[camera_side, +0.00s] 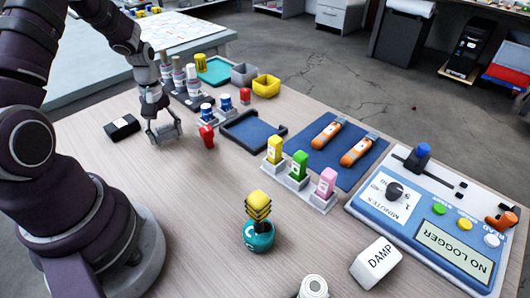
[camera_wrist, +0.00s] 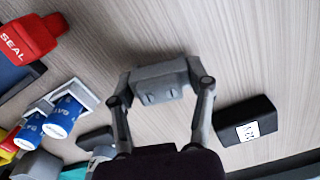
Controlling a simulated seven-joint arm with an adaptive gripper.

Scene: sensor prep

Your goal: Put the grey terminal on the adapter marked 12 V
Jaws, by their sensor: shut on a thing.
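My gripper (camera_wrist: 160,88) is shut on the grey terminal (camera_wrist: 160,80), a small grey block with two short tabs, held across both fingertips. In the side view my gripper (camera_side: 165,132) is low over the table; whether the terminal touches the wood is unclear. The black adapter (camera_wrist: 246,121) lies to the right of the fingers in the wrist view, apart from the terminal. Its white label is turned and appears to read 12 V. In the side view the adapter (camera_side: 122,128) lies just left of my gripper.
A red SEAL block (camera_side: 207,136) and blue-labelled cups (camera_side: 206,110) stand right of my gripper. A dark-edged blue tray (camera_side: 251,136) lies beyond. A rack of grey-and-white cylinders (camera_side: 178,76) stands behind. Bare wood lies between gripper and adapter.

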